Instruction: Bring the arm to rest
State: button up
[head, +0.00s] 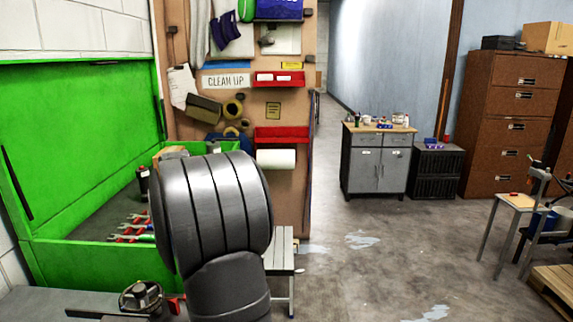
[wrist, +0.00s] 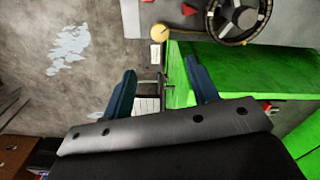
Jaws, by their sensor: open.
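My gripper (wrist: 160,82) shows in the wrist view with its two dark blue fingers spread wide apart. Nothing is between the fingertips except the background, so it is open and empty. In the head view, a thick dark grey link of my arm (head: 213,215) rises in the lower middle. It hides part of the green-walled bench and the board behind it. My gripper itself cannot be made out in the head view.
A green-walled bench (head: 90,255) with several wrenches (head: 135,228) stands left; its green side also shows in the wrist view (wrist: 225,75). A spoked wheel (wrist: 238,18) is near it. A small bench (head: 280,240) stands beside my arm.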

notch_tip(320, 180, down, 14)
jog(key=shift+s+r, duration=0.1)
jog(key=shift+f, duration=0.25)
jog(key=n, duration=0.5)
jog(key=shift+r+n, duration=0.1)
jog(key=shift+n, duration=0.3)
jog(key=shift+r+n, duration=0.15)
jog(key=shift+n, duration=0.15)
notch_tip(320, 180, up, 15)
dwell(0.6)
notch_tip(320, 180, down, 16)
jog(key=n, duration=0.3)
jog(key=shift+r, duration=0.25)
dwell(0.3)
